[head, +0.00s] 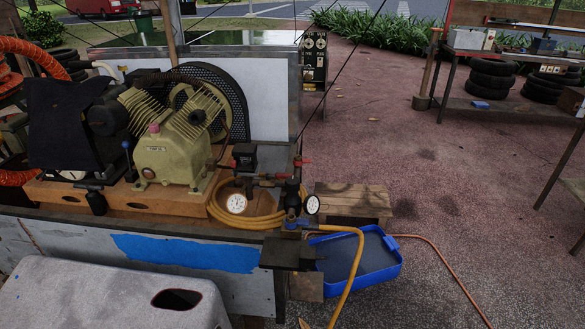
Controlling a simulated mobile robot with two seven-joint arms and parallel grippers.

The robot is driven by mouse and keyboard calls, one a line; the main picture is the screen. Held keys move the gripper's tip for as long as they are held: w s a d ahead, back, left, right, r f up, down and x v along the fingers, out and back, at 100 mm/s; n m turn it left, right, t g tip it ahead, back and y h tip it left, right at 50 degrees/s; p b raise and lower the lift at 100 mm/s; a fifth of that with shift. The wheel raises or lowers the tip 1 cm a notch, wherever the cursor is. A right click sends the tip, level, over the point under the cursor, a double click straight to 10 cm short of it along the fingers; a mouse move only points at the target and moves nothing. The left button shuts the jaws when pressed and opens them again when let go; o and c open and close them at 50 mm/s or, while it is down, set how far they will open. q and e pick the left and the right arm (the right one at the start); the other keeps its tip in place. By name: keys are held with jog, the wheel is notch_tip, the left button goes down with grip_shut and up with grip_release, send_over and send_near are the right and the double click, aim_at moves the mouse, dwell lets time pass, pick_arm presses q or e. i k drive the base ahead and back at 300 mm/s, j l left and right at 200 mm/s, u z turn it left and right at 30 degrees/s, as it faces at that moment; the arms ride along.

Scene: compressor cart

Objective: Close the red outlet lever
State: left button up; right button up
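The small red outlet lever (303,161) shows at the right end of the compressor's brass and black fittings, above the cart's right corner. Its handle looks roughly level, but it is too small to tell its exact angle to the pipe. Below it stand a dark regulator (291,193) and two round white-faced gauges, the left gauge (236,203) and the right gauge (312,204). The cream compressor pump (172,150) sits to the left on the wooden base. Neither of my grippers is in view, and nothing touches the lever.
A yellow hose (352,275) curves down from the fittings past a blue tray (390,262) on the ground. A wooden crate (352,200) stands behind the tray. The paving at right is mostly open.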

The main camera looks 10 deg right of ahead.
aim_at(278, 174)
jog(key=i+l, duration=0.15)
jog(key=l, duration=0.15)
jog(key=i+l+u, duration=0.1)
jog(key=l, duration=0.15)
jog(key=k, duration=0.45)
jog(key=k+u, duration=0.2)
jog(key=u, duration=0.75)
jog(key=l+u, duration=0.15)
jog(key=u, duration=0.25)
jog(key=i+l+u, duration=0.1)
jog(key=u, duration=0.3)
jog(key=i+l, duration=0.1)
jog(key=l, duration=1.9)
jog(key=i+l, duration=0.15)
jog(key=l, duration=0.85)
